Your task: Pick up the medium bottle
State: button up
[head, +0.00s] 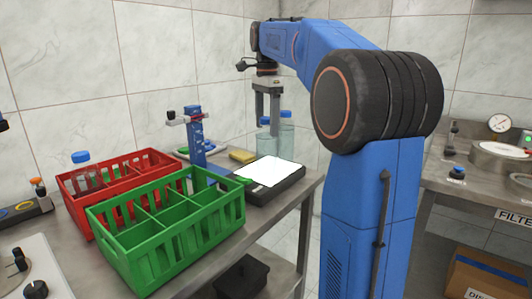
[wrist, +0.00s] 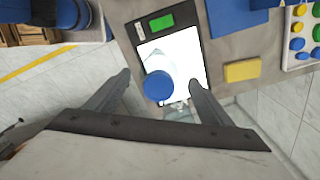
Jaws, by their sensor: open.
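Two clear bottles with blue caps show beyond the lit pad in the head view, a left one (head: 265,130) and a right one (head: 287,137). I cannot tell from size which is the medium bottle. My gripper (head: 267,118) points down, with its fingertips close to the left cap. In the wrist view one blue cap (wrist: 158,86) lies between the spread fingers of my gripper (wrist: 160,79), with part of a clear bottle (wrist: 181,111) below it. The gripper is open, and no finger clearly touches the cap. Another blue-capped bottle (head: 80,158) stands in the red crate.
A black device with a lit white pad (head: 270,171) lies near the table edge. A green crate (head: 120,253) and a red crate (head: 97,218) stand left of it. A blue post (head: 196,140) and a yellow block (head: 242,156) are close by.

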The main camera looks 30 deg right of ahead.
aim_at(266, 139)
jog(key=shift+s+a+f, duration=0.1)
jog(key=shift+f, duration=2.9)
jog(key=c, duration=1.6)
jog(key=shift+r, duration=0.15)
